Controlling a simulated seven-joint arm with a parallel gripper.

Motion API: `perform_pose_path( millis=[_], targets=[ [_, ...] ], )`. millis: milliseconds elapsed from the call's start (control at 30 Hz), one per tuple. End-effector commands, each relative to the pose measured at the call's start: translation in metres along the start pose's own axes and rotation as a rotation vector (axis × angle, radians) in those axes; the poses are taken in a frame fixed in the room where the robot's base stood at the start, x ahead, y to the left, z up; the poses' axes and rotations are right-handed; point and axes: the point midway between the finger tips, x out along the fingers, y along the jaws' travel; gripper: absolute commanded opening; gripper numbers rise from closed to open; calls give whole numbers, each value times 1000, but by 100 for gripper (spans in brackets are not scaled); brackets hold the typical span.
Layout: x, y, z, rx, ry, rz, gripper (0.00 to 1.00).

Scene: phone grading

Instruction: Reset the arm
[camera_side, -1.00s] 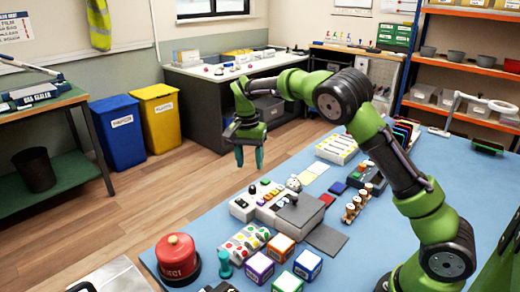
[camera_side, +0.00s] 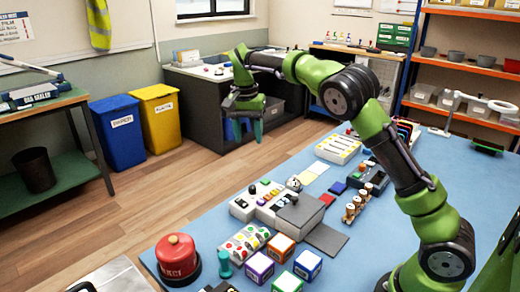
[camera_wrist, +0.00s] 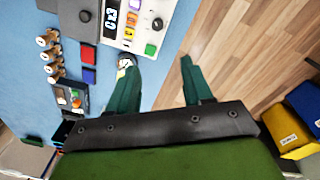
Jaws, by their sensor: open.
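My gripper (camera_side: 246,130) hangs above and beyond the far left edge of the blue table (camera_side: 205,232), with its fingers pointing down. In the wrist view my gripper (camera_wrist: 160,80) has its two green fingers spread wide apart, with only wooden floor and the table's edge seen between them. It holds nothing. My arm reaches over the table from the right, raised clear of the things on it.
Blue (camera_side: 118,135) and yellow (camera_side: 160,120) bins stand on the floor at the left. The air around the gripper is clear.

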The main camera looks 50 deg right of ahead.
Motion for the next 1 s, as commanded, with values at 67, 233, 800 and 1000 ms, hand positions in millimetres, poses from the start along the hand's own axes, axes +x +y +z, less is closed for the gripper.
perform_pose_path(
  millis=[67,233,800,1000],
  targets=[
    [15,8,3,-57,-10,-1,50],
    [9,36,24,-200,-15,-103,50],
    [-21,164,179,-620,215,-509,50],
    [-17,195,209,-661,308,-569,50]
  ],
)
